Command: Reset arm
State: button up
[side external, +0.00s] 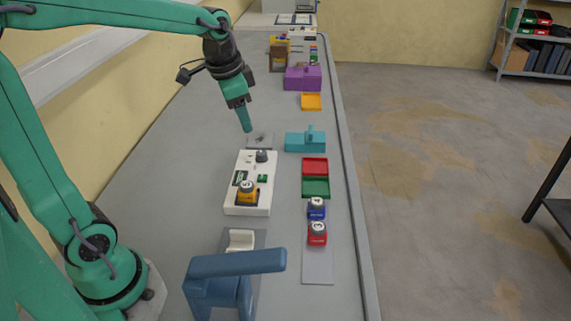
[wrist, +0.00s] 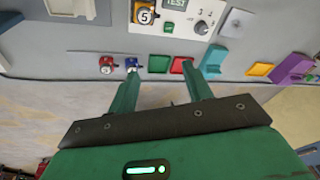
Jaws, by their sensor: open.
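My gripper (side external: 245,122) hangs above the far end of the white panel box (side external: 235,208), clear of the bench things. In the wrist view my gripper (wrist: 165,92) has its two green fingers spread wide with nothing between them. The panel box carries a yellow block (side external: 247,193) with a round numbered top, a dark knob (side external: 262,156) and a small green display. In the wrist view the yellow block (wrist: 144,15) shows a 5, and the display (wrist: 177,4) reads TEST.
A blue block (side external: 316,209) and a red block (side external: 317,234) stand right of the panel. Green (side external: 316,188) and red (side external: 315,167) trays, a teal box (side external: 304,142), an orange tray (side external: 311,102) and a purple box (side external: 303,78) line the bench. A blue handled fixture (side external: 235,265) stands in front.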

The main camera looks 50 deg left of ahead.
jog(key=s+d+n+t, duration=0.1)
jog(key=s+d+n, duration=0.1)
jog(key=s, duration=0.5)
jog(key=s+d+n+t, duration=0.1)
jog(key=s+d+n, duration=0.1)
jog(key=s, duration=0.5)
jog(key=shift+d+f+t, duration=0.3)
jog(key=shift+d, duration=0.55)
